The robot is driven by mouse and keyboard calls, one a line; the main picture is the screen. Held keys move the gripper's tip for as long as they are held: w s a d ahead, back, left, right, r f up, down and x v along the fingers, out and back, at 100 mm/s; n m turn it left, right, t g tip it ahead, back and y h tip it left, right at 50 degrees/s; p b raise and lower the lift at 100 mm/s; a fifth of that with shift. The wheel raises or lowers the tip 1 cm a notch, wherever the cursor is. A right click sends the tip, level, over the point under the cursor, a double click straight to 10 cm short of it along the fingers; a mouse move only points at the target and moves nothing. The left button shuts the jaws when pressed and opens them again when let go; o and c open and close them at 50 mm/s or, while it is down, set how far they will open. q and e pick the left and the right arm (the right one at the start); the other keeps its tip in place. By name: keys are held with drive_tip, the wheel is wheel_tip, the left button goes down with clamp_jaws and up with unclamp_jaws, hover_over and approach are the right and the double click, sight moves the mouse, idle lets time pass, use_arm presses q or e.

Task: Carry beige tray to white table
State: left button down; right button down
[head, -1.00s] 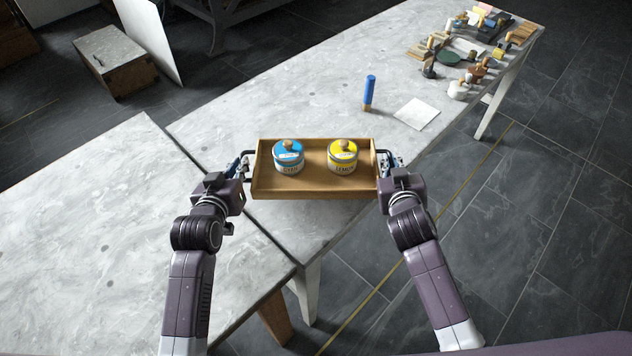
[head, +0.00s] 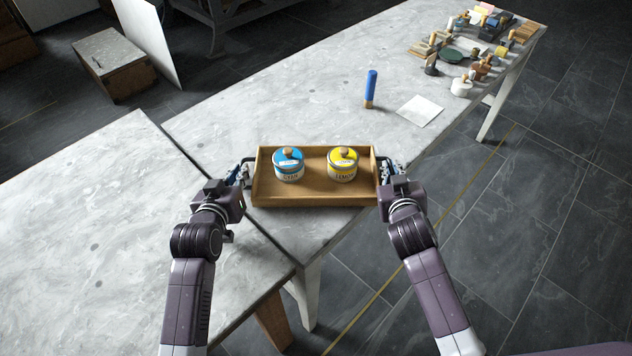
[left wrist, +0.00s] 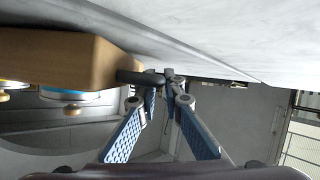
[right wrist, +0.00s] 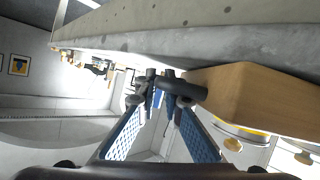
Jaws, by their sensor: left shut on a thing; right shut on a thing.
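The beige tray (head: 315,199) is level and carries a blue-lidded jar (head: 289,164) and a yellow-lidded jar (head: 342,164), both upright. My left gripper (head: 245,170) is shut on the dark handle at the tray's left end; the handle also shows in the left wrist view (left wrist: 140,77). My right gripper (head: 384,171) is shut on the dark handle at the right end, which shows in the right wrist view (right wrist: 184,88). The tray is over the near end of the white-legged table (head: 300,105). I cannot tell whether its bottom touches the top.
A blue-handled tool (head: 370,88) stands on the table beyond the tray, beside a white sheet (head: 420,110). Several tools and blocks crowd the far end. Another grey-topped table (head: 90,220) adjoins at left.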

use_arm(q)
drive_tip(key=c, duration=2.5)
unclamp_jaws()
drive_tip(key=shift+f, duration=0.25)
use_arm(e)
drive_tip(key=c, duration=2.5)
unclamp_jaws()
drive_tip(key=shift+f, duration=0.25)
use_arm(q)
drive_tip(key=o, duration=0.5)
drive_tip(key=shift+r, duration=0.15)
drive_tip(key=shift+c, duration=0.2)
use_arm(e)
drive_tip(key=o, duration=0.5)
drive_tip(key=shift+r, duration=0.1)
drive_tip(key=shift+c, duration=0.2)
drive_tip(key=shift+s, duration=0.1)
drive_tip(key=shift+r, duration=0.1)
